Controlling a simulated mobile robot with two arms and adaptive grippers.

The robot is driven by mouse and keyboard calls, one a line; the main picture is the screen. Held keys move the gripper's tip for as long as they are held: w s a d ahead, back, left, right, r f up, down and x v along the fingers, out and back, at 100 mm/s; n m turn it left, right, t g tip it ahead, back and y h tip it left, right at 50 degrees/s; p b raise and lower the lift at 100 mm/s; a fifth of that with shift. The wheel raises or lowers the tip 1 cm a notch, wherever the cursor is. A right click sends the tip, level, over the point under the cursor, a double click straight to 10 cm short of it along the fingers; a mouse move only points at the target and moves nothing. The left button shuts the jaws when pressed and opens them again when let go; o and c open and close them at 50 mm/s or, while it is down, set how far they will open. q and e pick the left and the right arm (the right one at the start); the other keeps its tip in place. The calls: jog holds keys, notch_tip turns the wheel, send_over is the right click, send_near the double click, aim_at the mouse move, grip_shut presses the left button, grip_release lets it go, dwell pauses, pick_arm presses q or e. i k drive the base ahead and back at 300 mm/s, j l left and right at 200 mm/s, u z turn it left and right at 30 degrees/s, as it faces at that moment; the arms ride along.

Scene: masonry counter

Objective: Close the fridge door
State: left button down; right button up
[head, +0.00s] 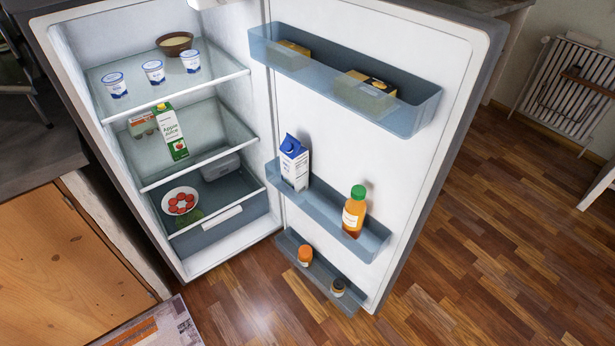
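The fridge (222,246) stands open at the left and middle of the head view. Its door (395,170) is swung wide open to the right, with the white inner side facing me. The door hinges beside the right wall of the fridge body, and its free edge is at the far right. The door has blue shelves (415,118) holding yellow packs, a blue and white carton (293,165), an orange bottle (354,212) and small jars. Neither of my grippers shows in the view.
Inside the fridge are several yogurt cups (153,72), a brown bowl (174,44), an apple juice carton (171,132) and a white bowl of red items (180,201). A wooden cabinet (70,265) stands left. The wooden floor (500,230) right of the door is clear, with a radiator (565,85) behind.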

aim_at(441, 59)
jog(key=i+l+u, duration=0.15)
jog(key=l+u, duration=1.25)
jog(key=l, duration=0.15)
